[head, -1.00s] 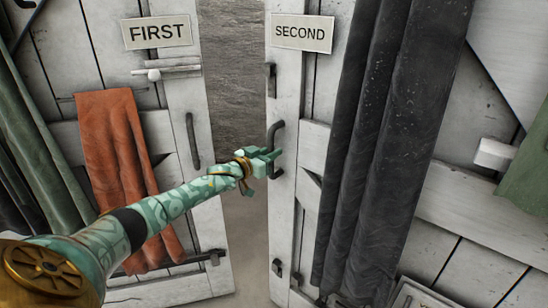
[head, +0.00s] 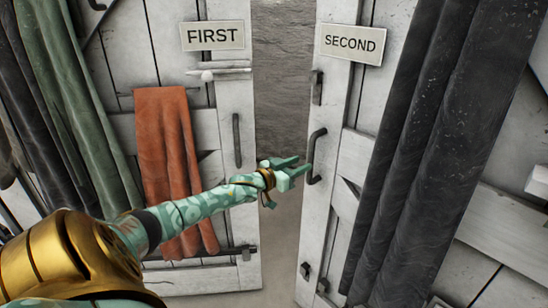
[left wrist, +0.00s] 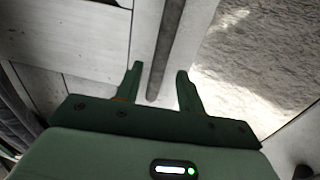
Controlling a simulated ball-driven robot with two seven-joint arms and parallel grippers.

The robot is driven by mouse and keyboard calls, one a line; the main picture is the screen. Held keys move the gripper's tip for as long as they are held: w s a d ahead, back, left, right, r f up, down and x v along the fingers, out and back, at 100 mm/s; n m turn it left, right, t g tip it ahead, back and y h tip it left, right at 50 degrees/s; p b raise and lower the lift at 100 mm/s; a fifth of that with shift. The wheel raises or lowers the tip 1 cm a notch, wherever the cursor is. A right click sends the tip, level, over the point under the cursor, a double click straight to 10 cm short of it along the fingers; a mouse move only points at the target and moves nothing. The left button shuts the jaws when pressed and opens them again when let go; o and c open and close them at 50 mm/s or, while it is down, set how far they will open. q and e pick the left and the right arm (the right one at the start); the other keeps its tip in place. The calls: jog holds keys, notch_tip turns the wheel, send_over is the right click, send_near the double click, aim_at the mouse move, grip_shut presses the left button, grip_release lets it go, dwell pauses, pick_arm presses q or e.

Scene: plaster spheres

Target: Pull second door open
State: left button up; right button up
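The second door (head: 340,150) is white planked wood with a sign reading SECOND (head: 352,44). It stands at the right of a gap, its free edge toward the gap. Its dark handle (head: 317,158) is an upright bar. My left gripper (head: 300,170) is just left of the handle in the head view; contact is not clear. My right gripper is not in view.
The first door (head: 225,120), with its FIRST sign (head: 212,36), stands left of the gap. An orange cloth (head: 170,150) hangs on it. Dark rolled cloths (head: 440,150) hang on the second door. A grey rough wall (head: 280,70) shows through the gap.

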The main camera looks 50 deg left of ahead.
pick_arm(q)
jog(key=s+p, duration=0.2)
jog(key=s, duration=0.8)
jog(key=shift+a+p, duration=0.3)
jog(key=shift+a, duration=0.05)
jog(key=shift+s, duration=0.1)
